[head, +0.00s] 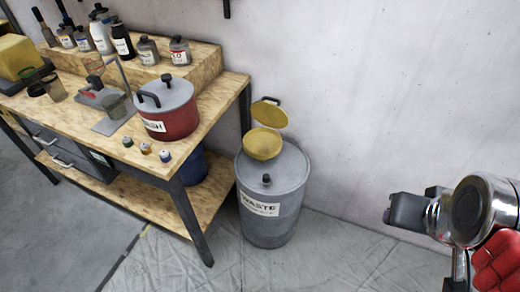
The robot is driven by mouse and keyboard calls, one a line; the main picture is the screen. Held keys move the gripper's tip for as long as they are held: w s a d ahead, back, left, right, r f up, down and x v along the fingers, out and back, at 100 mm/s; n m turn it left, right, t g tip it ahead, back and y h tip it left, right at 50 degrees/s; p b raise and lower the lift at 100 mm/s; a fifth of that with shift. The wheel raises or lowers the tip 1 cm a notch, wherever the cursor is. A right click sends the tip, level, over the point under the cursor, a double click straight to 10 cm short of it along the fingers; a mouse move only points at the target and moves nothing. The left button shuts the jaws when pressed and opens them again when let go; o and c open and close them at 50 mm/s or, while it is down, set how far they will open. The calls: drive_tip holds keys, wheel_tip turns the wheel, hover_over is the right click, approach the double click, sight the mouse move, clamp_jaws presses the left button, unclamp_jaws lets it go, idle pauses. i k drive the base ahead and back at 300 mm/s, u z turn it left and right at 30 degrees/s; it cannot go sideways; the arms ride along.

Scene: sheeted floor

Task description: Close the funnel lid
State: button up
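A yellow funnel (262,144) sits on top of a grey drum labelled WASTE (272,206). Its round yellow lid (269,113) stands raised above the funnel bowl, so the funnel is open. A small dark handle shows at the lid's upper edge. My gripper (390,215) is at the right side of the head view, well to the right of the drum and apart from it. Its dark fingers show from the side, and I cannot tell whether they are open or shut. Nothing is seen held in it.
A wooden workbench (95,118) stands left of the drum, with a red pot (168,112) near its right end and several bottles on a raised shelf behind. The wall is close behind the drum. The sheeted floor (330,262) between drum and gripper is clear.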

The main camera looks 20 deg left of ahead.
sight(269, 115)
drive_tip(key=u, duration=0.95)
drive_tip(key=i, duration=1)
drive_tip(key=k, duration=0.5)
drive_tip(key=u, duration=0.85)
